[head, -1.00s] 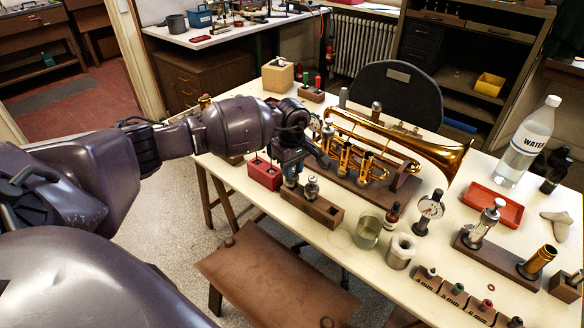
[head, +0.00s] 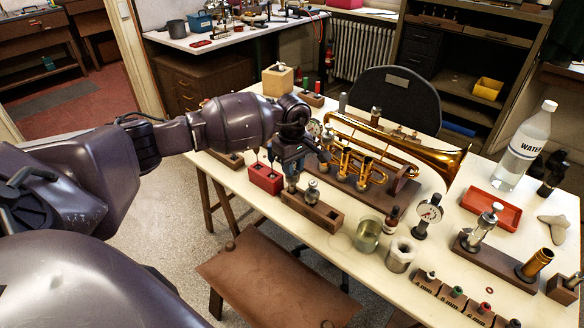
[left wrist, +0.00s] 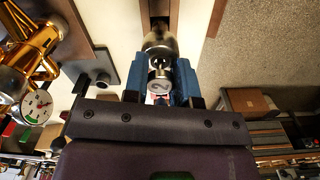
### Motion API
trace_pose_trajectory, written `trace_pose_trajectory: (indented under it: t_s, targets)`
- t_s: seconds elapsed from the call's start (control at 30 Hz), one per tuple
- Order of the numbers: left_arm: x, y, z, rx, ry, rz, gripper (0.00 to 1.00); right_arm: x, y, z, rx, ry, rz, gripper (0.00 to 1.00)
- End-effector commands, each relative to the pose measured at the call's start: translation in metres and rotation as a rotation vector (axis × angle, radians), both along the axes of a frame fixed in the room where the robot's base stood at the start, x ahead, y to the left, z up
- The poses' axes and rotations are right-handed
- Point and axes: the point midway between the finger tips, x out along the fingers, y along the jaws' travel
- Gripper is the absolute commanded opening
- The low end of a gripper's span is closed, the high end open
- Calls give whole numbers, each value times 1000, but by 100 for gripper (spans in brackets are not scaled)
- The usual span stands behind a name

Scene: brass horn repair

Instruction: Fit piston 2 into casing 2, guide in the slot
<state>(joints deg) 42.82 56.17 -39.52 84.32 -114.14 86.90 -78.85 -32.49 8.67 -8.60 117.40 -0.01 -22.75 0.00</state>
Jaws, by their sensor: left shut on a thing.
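My left gripper (head: 290,170) is above the left end of a wooden piston block (head: 327,215). Its blue fingers are shut on piston 2 (head: 293,186). In the left wrist view, piston 2 (left wrist: 160,82) shows its silver cap, marked "2", between the fingers. I cannot tell whether its lower end is clear of the block. Another silver piston (head: 312,191) stands upright in the block to the right. The brass horn (head: 425,150) lies on a wooden stand behind, with upright casings (head: 344,163) at its front; their numbers and slots are too small to read. My right gripper is not in view.
A red block (head: 265,178) stands left of the piston block. A glass jar (head: 367,236), a small bottle (head: 391,220) and a dial gauge (head: 428,213) stand to the right. The red tray (head: 468,207) and water bottle (head: 527,147) are farther right.

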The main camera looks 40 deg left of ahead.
Motion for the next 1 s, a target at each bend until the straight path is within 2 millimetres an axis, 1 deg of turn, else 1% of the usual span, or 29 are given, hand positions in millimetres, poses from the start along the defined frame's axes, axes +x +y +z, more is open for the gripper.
trace_pose_trajectory:
  t_s: [0.03,0.33,0.73,1.0]
  targets:
    - [0,0,4,0,-2,0,0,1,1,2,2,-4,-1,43]
    - [1,0,14,1,-2,-1,0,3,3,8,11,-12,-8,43]
    - [0,0,29,0,-2,-1,0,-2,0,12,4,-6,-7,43]
    - [0,0,38,0,-2,0,0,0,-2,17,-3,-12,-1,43]
